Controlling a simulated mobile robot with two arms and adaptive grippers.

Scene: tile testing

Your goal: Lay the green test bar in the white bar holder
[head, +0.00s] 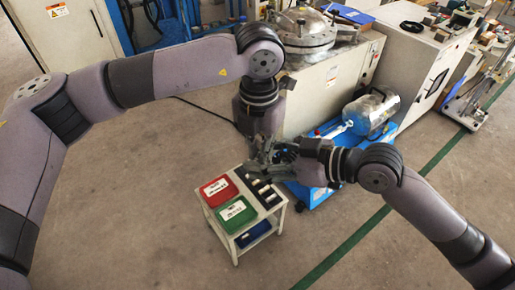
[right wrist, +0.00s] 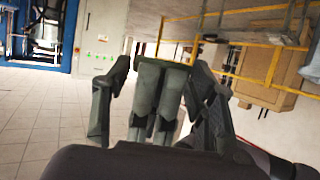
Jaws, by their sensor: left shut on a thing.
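My left gripper (head: 262,153) hangs over the back of a small white cart (head: 220,236). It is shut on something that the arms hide. My right gripper (head: 283,155) comes in from the right and meets it closely; I cannot tell whether they touch. In the right wrist view, grey-green finger parts (right wrist: 160,95) stand close together between dark links, and whether the right gripper is shut is unclear. Small white pieces (head: 263,185) lie on a dark strip at the cart's right; I cannot tell which is the bar holder. I cannot make out the green test bar.
A red tray (head: 217,190) and a green tray (head: 235,213) lie on the cart top, with a blue bin (head: 254,234) below. A blue trolley (head: 310,195) carrying a silver machine (head: 370,110) stands close behind right. The floor in front is clear.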

